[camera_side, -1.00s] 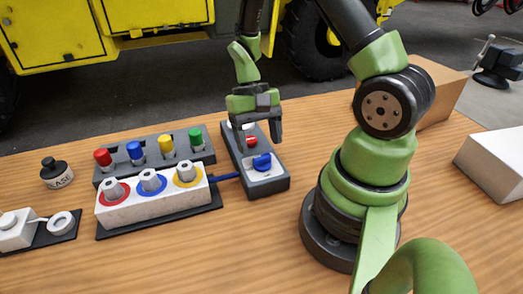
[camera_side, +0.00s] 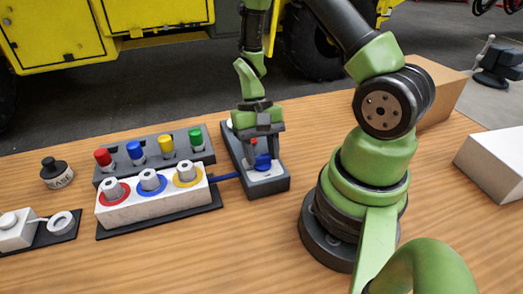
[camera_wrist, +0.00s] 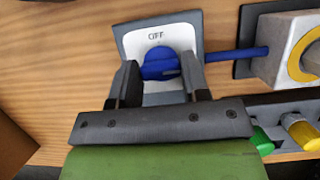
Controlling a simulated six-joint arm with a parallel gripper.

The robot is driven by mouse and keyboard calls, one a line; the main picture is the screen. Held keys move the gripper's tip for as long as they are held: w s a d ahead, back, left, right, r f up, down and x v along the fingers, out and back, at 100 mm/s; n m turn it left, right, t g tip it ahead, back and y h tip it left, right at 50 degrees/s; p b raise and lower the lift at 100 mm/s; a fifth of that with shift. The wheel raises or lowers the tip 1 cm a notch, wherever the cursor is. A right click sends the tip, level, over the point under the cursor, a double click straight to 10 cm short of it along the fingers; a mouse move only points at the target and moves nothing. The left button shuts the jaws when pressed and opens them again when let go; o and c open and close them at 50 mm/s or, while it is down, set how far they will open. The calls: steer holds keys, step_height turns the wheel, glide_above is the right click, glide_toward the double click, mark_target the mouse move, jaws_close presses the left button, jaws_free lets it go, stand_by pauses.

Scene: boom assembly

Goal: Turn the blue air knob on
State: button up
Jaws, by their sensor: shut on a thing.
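The blue air knob (camera_side: 263,161) sits on a white plate at the near end of a grey control box (camera_side: 269,184). In the wrist view the knob (camera_wrist: 160,65) lies between my two fingers, with the word OFF readable on the white plate (camera_wrist: 130,43) beyond it. My gripper (camera_side: 263,155) points down over the box and is shut on the knob. The fingers hide the knob's sides, and other lettering on the plate is not visible. A red button (camera_side: 253,143) on the same box is partly hidden behind the gripper.
A blue hose (camera_side: 225,176) runs left from the box to a white block (camera_side: 150,208) with red, blue and yellow ringed ports. Behind it a grey rack (camera_side: 178,165) holds several coloured plugs. The wooden table in front is clear.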

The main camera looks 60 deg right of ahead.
steer(key=o, duration=0.9)
steer(key=shift+r, duration=0.15)
steer(key=v, duration=0.9)
steer(key=shift+w+d+r, duration=0.15)
steer(key=shift+r, duration=0.2)
step_height(320, 180, up, 11)
steer(key=n+t+h, duration=0.2)
steer(key=t, duration=0.3)
glide_above(251, 173)
steer(key=s+a+r+n+t, duration=0.1)
steer(key=s, duration=0.1)
steer(key=s+a+r+n+t, duration=0.1)
steer(key=s+a+r+t, duration=0.1)
steer(key=s+a+r+n+t, duration=0.1)
steer(key=s+a+r+t, duration=0.1)
steer(key=shift+s+y, duration=0.4)
